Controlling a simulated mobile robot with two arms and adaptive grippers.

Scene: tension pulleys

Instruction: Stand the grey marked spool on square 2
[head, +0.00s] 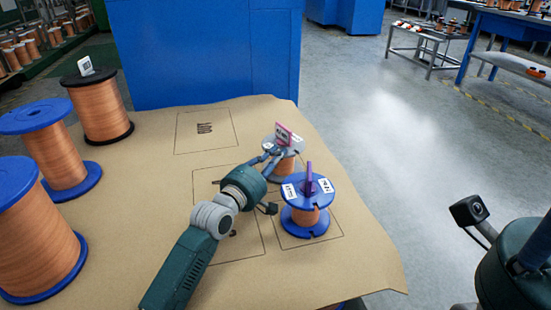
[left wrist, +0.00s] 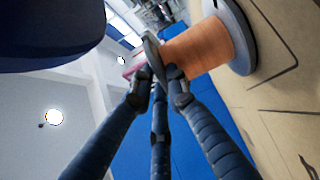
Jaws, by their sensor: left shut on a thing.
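The grey spool (head: 287,165), wound with copper wire, has a pink tag with a white label standing on its top flange. My left gripper (head: 274,152) is shut on that top flange. In the left wrist view, the fingers (left wrist: 161,76) pinch the rim of the grey spool (left wrist: 200,50), and its lower flange shows close to the brown sheet. I cannot tell whether it touches the sheet. A blue spool (head: 306,215) with white labels and a purple upright piece stands in front and hides part of the grey spool's lower end. My right gripper is not in view.
Outlined squares are drawn on the brown sheet (head: 365,265); the far square (head: 205,145) is empty, with a dark mark I cannot read. My arm partly covers a near square. Large copper spools (head: 60,155) stand along the left. A blue cabinet (head: 205,50) is behind the sheet.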

